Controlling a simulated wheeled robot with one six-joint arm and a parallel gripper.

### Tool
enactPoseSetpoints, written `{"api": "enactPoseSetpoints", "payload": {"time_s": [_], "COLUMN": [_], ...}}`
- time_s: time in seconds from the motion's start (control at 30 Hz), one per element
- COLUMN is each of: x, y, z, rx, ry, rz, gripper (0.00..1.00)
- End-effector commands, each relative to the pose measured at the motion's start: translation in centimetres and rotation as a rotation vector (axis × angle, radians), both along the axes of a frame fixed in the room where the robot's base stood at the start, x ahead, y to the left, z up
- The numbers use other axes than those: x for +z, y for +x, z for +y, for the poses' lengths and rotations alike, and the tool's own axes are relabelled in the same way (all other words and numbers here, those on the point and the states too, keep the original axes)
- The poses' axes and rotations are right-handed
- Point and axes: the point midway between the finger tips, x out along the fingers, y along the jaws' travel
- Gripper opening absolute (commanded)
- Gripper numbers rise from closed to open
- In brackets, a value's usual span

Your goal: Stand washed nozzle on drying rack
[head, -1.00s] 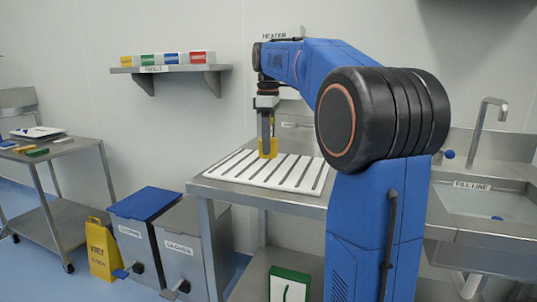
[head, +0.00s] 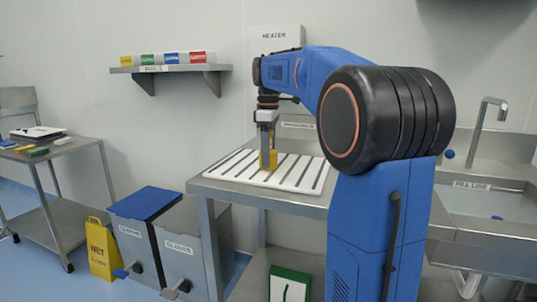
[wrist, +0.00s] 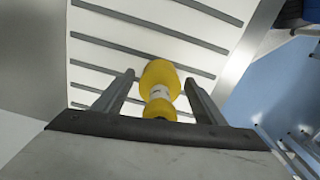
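The yellow nozzle (head: 273,158) with a pale middle band is upright at the white slotted drying rack (head: 240,171) on the steel table. In the wrist view the nozzle (wrist: 160,75) shows its wide end toward the rack (wrist: 120,65). My gripper (head: 267,164) points down at the nozzle. In the wrist view my gripper (wrist: 160,80) has one finger on each side of the nozzle, with visible gaps, so it looks open around it. The nozzle's base appears to be on the rack, but the exact contact is hidden.
The sink with its tap (head: 485,125) is right of the table. A blue-lidded bin (head: 148,203), a second bin (head: 182,240) and a yellow wet-floor sign (head: 101,248) stand at left. A wall shelf (head: 170,69) holds several small boxes. Most of the rack is bare.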

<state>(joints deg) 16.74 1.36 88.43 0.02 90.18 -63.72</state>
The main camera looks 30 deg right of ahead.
Motion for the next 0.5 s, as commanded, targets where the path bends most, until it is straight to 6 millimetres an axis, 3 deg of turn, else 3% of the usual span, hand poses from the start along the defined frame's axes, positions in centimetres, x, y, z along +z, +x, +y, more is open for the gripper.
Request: {"api": "enactPoseSetpoints", "payload": {"time_s": [0.27,0.5], "x": [1.5,5.9], "y": [0.1,0.1], "z": [0.0,0.0], "rx": [0.000,0.000], "ry": [-0.001,-0.001], "rz": [-0.002,-0.004], "gripper": [0.65,0.65]}}
